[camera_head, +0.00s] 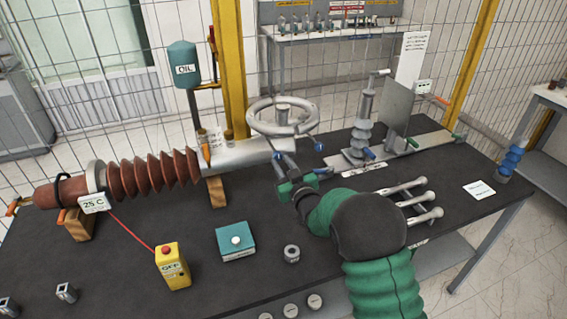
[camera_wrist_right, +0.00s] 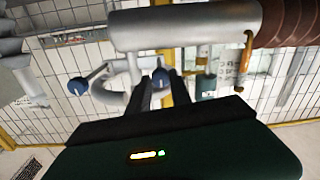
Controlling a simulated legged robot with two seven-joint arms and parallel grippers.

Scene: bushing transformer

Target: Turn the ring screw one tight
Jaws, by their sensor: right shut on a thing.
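A grey metal ring (camera_head: 283,118) sits at the right end of the bushing assembly. Blue-knobbed ring screws are around it. One blue screw knob (camera_head: 277,155) is at the tips of my right gripper (camera_head: 282,161). The gripper is shut on this ring screw, and its fingers partly hide it. Another blue knob (camera_head: 319,147) is apart, to the right. In the right wrist view my fingers (camera_wrist_right: 153,90) reach up to the held blue knob (camera_wrist_right: 160,76), and a second blue knob (camera_wrist_right: 77,86) is to the left. My left gripper is in neither view.
The brown ribbed bushing (camera_head: 152,176) lies on wooden blocks (camera_head: 217,191) at left. A teal box (camera_head: 236,241), a yellow OFF switch box (camera_head: 172,266), a nut (camera_head: 291,254) and several wrenches (camera_head: 425,216) are on the dark table.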

